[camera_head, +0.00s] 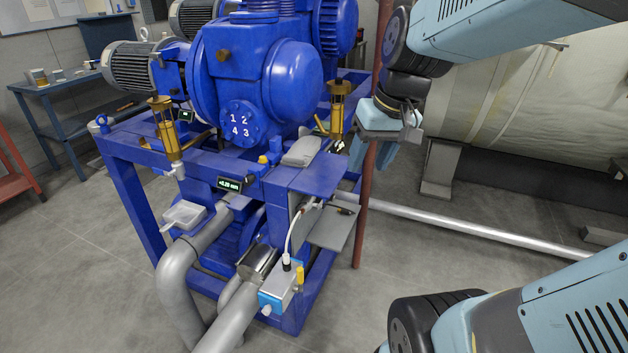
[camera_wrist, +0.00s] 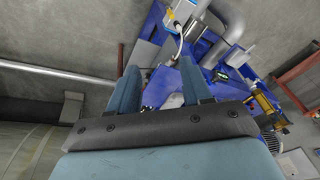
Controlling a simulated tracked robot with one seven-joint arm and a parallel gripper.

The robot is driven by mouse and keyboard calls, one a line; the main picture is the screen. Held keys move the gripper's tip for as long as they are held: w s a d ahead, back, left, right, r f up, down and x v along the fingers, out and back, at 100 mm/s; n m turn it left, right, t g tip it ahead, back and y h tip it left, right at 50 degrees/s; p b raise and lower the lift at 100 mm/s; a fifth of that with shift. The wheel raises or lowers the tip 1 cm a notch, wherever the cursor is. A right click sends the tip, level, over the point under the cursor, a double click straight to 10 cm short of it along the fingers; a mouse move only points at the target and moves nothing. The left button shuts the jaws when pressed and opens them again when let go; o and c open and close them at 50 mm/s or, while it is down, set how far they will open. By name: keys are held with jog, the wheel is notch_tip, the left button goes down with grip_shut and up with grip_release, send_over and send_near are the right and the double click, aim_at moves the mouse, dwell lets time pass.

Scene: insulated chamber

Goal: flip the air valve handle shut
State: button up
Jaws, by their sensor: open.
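A small yellow handle (camera_head: 299,275) stands upright on the side of a grey and light-blue valve box (camera_head: 280,287), low at the front of the blue machine frame. Another small yellow fitting (camera_head: 262,159) sits on the frame's top rail; I cannot tell for sure which one is the air valve handle. My gripper (camera_head: 372,158) is open and empty, with its light-blue fingers pointing down, right of the frame and well above the box. In the wrist view, the two fingers (camera_wrist: 160,68) are apart, and the valve box (camera_wrist: 182,10) shows at the top edge.
A blue pump (camera_head: 265,75) fills the frame. A reddish upright post (camera_head: 367,200) stands close to my gripper. Grey plates (camera_head: 333,228) jut from the frame's right side, and a white hose (camera_head: 290,232) rises from the box.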

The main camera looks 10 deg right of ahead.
jog(key=w+d+f+m+g+y, duration=0.1)
jog(key=w+d+f+g+y, duration=0.15)
jog(key=w+f+y, duration=0.95)
jog(key=w+d+f+m+t+y, duration=0.1)
jog(key=w+d+f+m+t, duration=0.35)
jog(key=f, duration=0.65)
jog(key=w+d+f+m+t, duration=0.2)
jog(key=w+d+f+t, duration=0.45)
jog(key=f, duration=0.45)
jog(key=x, duration=1.4)
jog(key=shift+g, duration=0.35)
jog(key=shift+d, duration=0.15)
jog(key=shift+c, duration=0.4)
grip_shut()
jog(key=shift+f, duration=0.1)
